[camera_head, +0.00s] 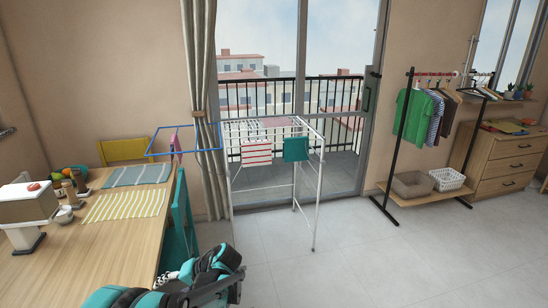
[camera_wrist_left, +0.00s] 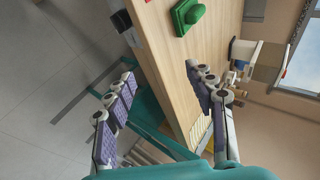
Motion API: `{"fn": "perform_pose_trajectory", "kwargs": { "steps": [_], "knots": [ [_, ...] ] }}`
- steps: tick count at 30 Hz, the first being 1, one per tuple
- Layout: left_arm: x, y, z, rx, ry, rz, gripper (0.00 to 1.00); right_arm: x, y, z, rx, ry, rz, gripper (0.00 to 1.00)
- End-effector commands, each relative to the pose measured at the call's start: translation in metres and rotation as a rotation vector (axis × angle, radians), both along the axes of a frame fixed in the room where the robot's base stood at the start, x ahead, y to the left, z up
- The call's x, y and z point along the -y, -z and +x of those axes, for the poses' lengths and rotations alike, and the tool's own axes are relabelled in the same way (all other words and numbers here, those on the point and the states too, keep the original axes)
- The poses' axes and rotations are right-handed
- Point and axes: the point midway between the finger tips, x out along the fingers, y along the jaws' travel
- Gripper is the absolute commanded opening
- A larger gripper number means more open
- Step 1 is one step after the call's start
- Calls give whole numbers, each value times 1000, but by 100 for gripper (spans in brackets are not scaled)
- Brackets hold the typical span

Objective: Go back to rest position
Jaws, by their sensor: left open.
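My left gripper (camera_head: 212,280) is at the bottom of the head view, in front of the near end of the wooden table. Its two padded fingers are spread apart in the left wrist view (camera_wrist_left: 161,78), with nothing held between them. The wooden table (camera_head: 140,235) is on the left in the head view, and its edge (camera_wrist_left: 165,75) shows behind the fingers in the wrist view. My right gripper is in neither view.
A white drying rack (camera_head: 318,190) with a striped cloth (camera_head: 256,153) and a teal cloth (camera_head: 296,149) stands by the glass door. A clothes rail (camera_head: 398,140) stands further right. A teal chair (camera_head: 181,215) is beside the table. Floor (camera_head: 330,265) at right is clear.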

Motion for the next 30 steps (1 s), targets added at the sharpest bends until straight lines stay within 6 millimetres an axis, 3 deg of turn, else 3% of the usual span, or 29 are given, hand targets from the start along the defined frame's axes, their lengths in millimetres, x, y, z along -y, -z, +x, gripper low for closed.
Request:
{"fn": "perform_pose_trajectory", "kwargs": {
  "steps": [6,12,21,25,30],
  "knots": [
    [23,-42,-50,68,105,-223,55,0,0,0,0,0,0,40],
    [54,-63,-103,161,187,-423,55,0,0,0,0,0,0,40],
    [107,-70,-180,348,272,-692,55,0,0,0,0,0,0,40],
    [123,-67,-199,415,290,-769,55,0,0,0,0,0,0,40],
    [133,-65,-210,459,297,-816,55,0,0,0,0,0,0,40]
  ]
}}
